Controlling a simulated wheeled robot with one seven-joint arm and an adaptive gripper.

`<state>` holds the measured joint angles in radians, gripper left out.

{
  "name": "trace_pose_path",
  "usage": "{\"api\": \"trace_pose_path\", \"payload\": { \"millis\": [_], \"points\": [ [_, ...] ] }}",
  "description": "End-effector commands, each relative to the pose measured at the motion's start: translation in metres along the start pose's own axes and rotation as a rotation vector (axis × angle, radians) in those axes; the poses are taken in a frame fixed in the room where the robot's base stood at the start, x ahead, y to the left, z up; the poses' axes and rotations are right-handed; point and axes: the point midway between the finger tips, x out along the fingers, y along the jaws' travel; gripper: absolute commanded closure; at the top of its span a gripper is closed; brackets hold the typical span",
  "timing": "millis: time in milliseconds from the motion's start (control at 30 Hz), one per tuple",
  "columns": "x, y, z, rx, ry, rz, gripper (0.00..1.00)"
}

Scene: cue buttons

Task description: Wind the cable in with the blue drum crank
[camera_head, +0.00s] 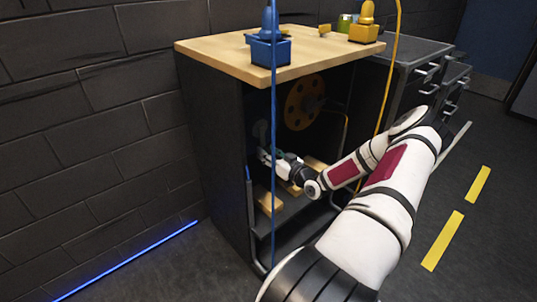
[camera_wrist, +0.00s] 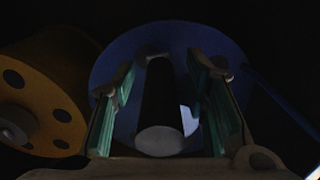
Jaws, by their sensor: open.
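The blue drum (camera_wrist: 120,60) fills the middle of the wrist view as a dark blue disc. Its crank handle (camera_wrist: 160,110), a dark cylinder with a pale end, points toward the camera. My gripper (camera_wrist: 165,80) is open, with one teal-padded finger on each side of the handle; I cannot tell whether either touches it. In the head view my gripper (camera_head: 264,156) reaches into the dark cabinet, where the blue drum is hard to make out. A blue cable (camera_head: 273,130) hangs from a blue guide block (camera_head: 270,50) on the cabinet top.
An orange-yellow drum (camera_head: 303,101) is in the cabinet; it also shows at left in the wrist view (camera_wrist: 45,95). A yellow cable (camera_head: 387,80) hangs near my arm from a yellow block (camera_head: 363,32). The cabinet's wooden top (camera_head: 215,52) and dark side wall (camera_head: 215,140) bound the space.

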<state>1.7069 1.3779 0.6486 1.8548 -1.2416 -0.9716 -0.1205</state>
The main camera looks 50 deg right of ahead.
Motion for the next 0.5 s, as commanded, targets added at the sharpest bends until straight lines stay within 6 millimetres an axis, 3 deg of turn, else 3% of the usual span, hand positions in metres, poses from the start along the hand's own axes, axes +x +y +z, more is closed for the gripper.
{"api": "trace_pose_path", "payload": {
  "millis": [200, 400, 500],
  "points": [
    [0.0002, -0.0001, -0.0001, 0.000, 0.000, 0.000, 0.59],
    [0.0002, -0.0001, -0.0002, 0.000, 0.000, 0.000, 1.00],
    [0.0006, -0.0002, -0.0004, 0.000, 0.000, -0.001, 1.00]
  ]
}}
